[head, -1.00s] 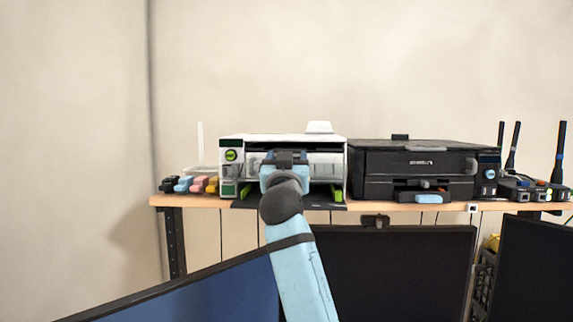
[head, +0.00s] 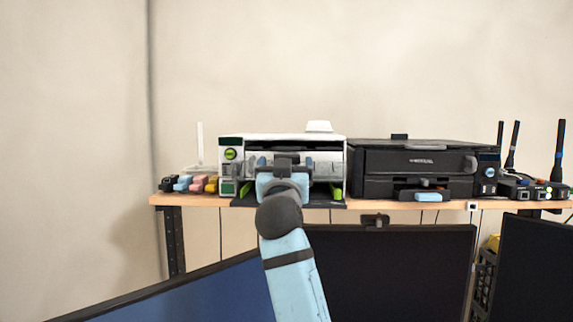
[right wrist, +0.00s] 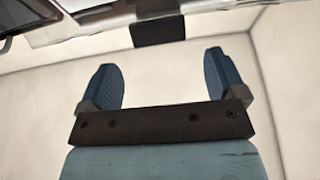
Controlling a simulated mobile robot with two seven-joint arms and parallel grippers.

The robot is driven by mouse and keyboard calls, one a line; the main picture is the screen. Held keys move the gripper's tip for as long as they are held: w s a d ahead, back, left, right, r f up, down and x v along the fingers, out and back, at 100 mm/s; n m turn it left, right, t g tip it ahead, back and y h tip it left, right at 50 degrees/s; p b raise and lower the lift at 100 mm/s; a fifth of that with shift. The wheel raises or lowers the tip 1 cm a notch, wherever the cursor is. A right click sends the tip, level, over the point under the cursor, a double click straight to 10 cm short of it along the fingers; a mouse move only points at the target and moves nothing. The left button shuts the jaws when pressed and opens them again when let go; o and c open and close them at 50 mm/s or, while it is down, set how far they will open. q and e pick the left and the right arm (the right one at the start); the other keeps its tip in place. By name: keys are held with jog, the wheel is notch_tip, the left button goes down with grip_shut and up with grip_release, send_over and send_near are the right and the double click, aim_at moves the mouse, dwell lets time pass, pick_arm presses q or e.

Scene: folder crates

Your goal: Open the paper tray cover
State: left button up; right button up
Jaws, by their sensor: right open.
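The white printer (head: 300,139) stands on a wooden shelf, its front facing me. A dark flat tray or flap (head: 243,203) with green parts beside it lies at the foot of its front. I cannot tell which panel is the paper tray cover. My right gripper (head: 285,163) is in front of the printer's middle and hides part of its front. In the right wrist view, the fingers of the right gripper (right wrist: 160,77) are spread wide with nothing between them. A dark block (right wrist: 158,31) shows beyond the fingertips, below a pale edge. My left gripper is not in view.
A black printer (head: 415,165) stands close on the right, with router boxes (head: 530,190) and antennas beyond. Small coloured blocks (head: 198,184) lie at the left on the shelf (head: 165,200). Monitors (head: 400,265) stand below, around my arm. The wall above is clear.

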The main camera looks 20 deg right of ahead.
jog(key=b+v, duration=0.2)
jog(key=v, duration=0.7)
jog(key=shift+s, duration=0.4)
jog(key=shift+a+f, duration=0.1)
jog(key=shift+a, duration=0.05)
